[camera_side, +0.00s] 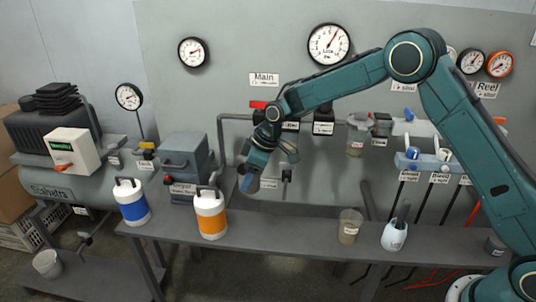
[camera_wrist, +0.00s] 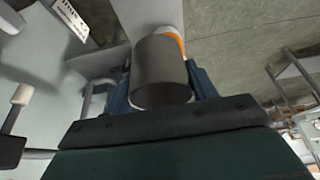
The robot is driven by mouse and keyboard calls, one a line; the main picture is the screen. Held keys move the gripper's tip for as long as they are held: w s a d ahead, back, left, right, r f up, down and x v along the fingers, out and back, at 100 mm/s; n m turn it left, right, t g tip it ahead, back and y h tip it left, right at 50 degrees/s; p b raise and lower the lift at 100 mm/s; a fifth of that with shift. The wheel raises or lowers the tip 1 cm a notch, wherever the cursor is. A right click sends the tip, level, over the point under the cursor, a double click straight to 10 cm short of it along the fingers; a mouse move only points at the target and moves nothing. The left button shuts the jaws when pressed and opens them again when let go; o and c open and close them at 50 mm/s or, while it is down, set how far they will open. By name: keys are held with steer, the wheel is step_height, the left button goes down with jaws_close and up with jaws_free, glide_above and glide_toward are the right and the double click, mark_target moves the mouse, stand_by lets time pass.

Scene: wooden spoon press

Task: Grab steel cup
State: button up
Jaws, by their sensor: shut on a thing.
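The steel cup (camera_wrist: 160,72) is a plain dark grey cylinder in the middle of the wrist view, with its open rim facing the camera. My gripper (camera_wrist: 161,88) has its blue fingers on both sides of the cup and is shut on it. In the side view my gripper (camera_side: 248,182) hangs in the air above the back part of the bench, pointing down and to the left.
An orange-banded jug (camera_side: 210,214) and a blue-banded jug (camera_side: 132,202) stand on the grey bench (camera_side: 275,232) left of centre. A brownish cup (camera_side: 350,226) and a white holder with tools (camera_side: 394,236) stand to the right. The bench between jug and brownish cup is clear.

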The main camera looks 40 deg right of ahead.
steer(key=shift+r, duration=1.1)
steer(key=shift+s+d, duration=0.1)
